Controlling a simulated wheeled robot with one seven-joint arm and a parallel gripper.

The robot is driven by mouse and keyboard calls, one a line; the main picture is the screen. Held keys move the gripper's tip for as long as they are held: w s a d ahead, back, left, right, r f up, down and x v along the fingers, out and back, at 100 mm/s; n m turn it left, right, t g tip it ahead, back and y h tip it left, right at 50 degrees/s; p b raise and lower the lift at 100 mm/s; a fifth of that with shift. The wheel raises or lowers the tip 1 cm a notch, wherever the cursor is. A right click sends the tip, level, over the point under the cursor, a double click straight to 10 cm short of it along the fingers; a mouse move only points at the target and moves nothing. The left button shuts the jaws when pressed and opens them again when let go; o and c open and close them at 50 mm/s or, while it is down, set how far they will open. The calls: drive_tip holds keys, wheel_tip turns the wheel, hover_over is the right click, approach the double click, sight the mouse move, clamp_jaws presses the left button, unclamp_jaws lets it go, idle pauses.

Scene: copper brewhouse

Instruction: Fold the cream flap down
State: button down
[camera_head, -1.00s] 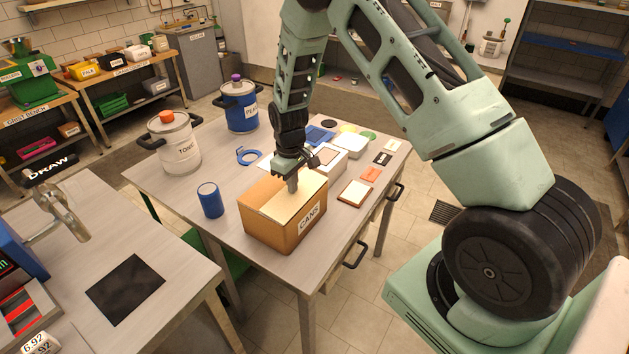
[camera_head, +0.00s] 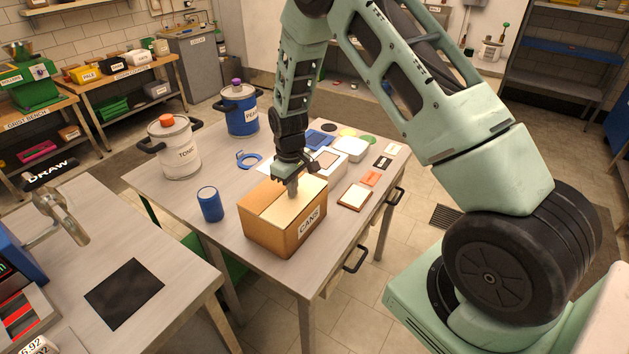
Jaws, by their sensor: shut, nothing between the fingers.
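A brown cardboard box (camera_head: 268,237) labelled CANS stands on the grey table. Its cream flap (camera_head: 304,204) lies across the right part of the box top and looks level or nearly so. A tan panel (camera_head: 258,199) covers the left part of the top. My gripper (camera_head: 293,190) is shut and empty. It points down with its tips at the cream flap's upper side, seemingly touching it. The fingers hide a small part of the flap.
A blue cup (camera_head: 210,204) stands left of the box. A white TONIC pot (camera_head: 174,150) and a blue pot (camera_head: 241,110) stand behind. A framed tile (camera_head: 355,196) and several small flat items lie to the right. The table's front edge is close to the box.

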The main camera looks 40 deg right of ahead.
wheel_tip(320, 180, up, 9)
drive_tip(key=p, duration=0.5)
drive_tip(key=shift+f, duration=0.15)
wheel_tip(320, 180, up, 18)
drive_tip(key=b, duration=0.4)
drive_tip(key=shift+f+b, duration=0.25)
drive_tip(key=shift+b, duration=0.15)
